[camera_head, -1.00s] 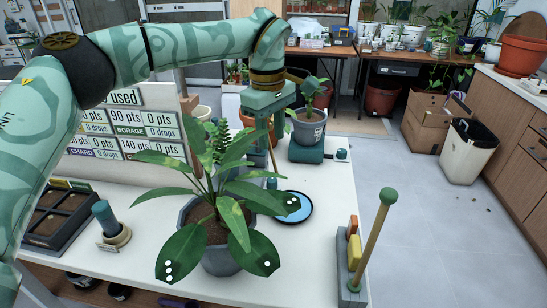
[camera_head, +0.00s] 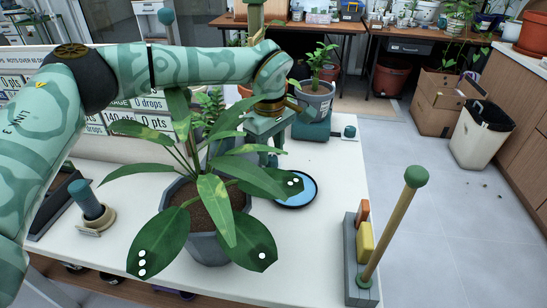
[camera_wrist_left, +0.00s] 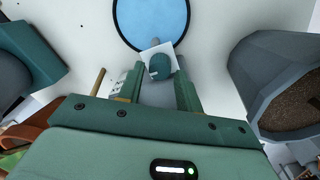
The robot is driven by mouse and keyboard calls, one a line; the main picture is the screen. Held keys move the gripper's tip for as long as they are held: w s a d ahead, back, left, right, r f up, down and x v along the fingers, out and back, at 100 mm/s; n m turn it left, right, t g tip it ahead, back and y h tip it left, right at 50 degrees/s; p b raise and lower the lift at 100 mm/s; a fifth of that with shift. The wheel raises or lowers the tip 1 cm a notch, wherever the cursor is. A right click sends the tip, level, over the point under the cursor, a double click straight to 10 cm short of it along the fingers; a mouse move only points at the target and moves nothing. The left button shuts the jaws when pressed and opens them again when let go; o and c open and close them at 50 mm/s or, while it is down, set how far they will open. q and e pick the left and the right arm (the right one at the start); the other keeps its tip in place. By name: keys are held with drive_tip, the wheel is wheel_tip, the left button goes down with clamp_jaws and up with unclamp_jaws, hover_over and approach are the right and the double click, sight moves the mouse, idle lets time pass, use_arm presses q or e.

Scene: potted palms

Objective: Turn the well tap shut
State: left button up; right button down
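The well is a round blue water disc (camera_head: 296,190) with a dark rim on the white bench, behind the front potted plant. It also shows at the top of the left wrist view (camera_wrist_left: 152,18). The tap, a teal knob (camera_wrist_left: 160,66) on a white square plate, stands beside the well. My left gripper (camera_head: 270,158) points down over the bench by the well. In the left wrist view its fingers (camera_wrist_left: 160,90) are apart, with the knob in the gap near the tips; contact is not clear. The tap is hard to make out in the head view. My right gripper is out of view.
A large potted plant (camera_head: 208,215) stands in front of the gripper, its leaves reaching towards the well. A second potted plant (camera_head: 316,98) sits on a teal base behind. A rack with a green-knobbed stick (camera_head: 392,235) stands at right.

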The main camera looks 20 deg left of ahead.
use_arm(q)
drive_tip(key=shift+f, duration=0.7)
drive_tip(key=c, duration=0.7)
drive_tip(key=shift+r, duration=0.1)
